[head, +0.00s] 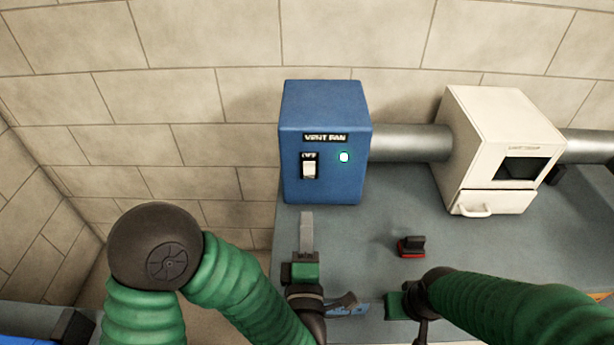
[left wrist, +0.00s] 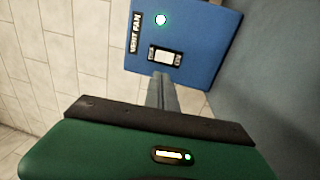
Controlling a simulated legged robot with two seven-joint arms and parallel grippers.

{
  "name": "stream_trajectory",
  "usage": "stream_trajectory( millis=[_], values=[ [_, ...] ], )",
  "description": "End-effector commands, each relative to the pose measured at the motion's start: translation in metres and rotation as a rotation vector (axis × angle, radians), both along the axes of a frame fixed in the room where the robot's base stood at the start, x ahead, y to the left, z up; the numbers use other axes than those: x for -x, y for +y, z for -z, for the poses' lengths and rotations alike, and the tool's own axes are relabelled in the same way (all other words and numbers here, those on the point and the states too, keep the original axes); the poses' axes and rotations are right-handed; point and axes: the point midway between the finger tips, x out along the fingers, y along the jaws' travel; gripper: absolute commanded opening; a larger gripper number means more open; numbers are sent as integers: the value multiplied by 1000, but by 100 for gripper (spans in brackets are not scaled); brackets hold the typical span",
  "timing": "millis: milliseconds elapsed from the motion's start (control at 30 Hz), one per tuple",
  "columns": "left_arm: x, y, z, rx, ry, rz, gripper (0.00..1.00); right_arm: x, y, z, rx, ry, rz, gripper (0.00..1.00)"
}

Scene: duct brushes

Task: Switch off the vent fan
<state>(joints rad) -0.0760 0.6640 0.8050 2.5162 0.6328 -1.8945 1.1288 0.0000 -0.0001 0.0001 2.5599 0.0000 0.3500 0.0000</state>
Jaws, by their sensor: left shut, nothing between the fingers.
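The vent fan (head: 325,110) is a blue box on the grey bench against the wall, labelled VENT FAN. Its front has a white rocker switch (head: 309,170) below a small dark label and a lit, teal-rimmed lamp (head: 344,157). In the left wrist view the switch (left wrist: 163,57) and glowing lamp (left wrist: 161,19) also show. My left gripper (head: 306,215) is shut and empty, below and in front of the switch, apart from it; its fingers (left wrist: 161,78) point towards the box. My right gripper (head: 350,308) is low over the bench front; its jaw state is unclear.
A metal duct (head: 410,142) joins the blue box to a cream cabinet (head: 470,140) with a dark window and a drawer handle. A small red and black object (head: 411,247) lies on the bench (head: 370,230). Bench left of it is clear.

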Motion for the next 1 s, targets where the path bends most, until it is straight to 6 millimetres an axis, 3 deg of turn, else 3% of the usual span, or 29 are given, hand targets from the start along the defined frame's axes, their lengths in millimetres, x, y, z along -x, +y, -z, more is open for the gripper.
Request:
stream_trajectory(
  millis=[533, 700, 1000],
  values=[
    [-110, 1, -14, -1, -4, -3, 0, 0, 0, 7, 0, 0, 0, 0],
    [-124, 1, -16, -1, -2, 0, 0, 0, 0, 8, 0, 0, 0, 0],
    [-126, 0, -16, -2, -2, 1, 0, 0, 0, 8, 0, 0, 0, 0]
  ],
)
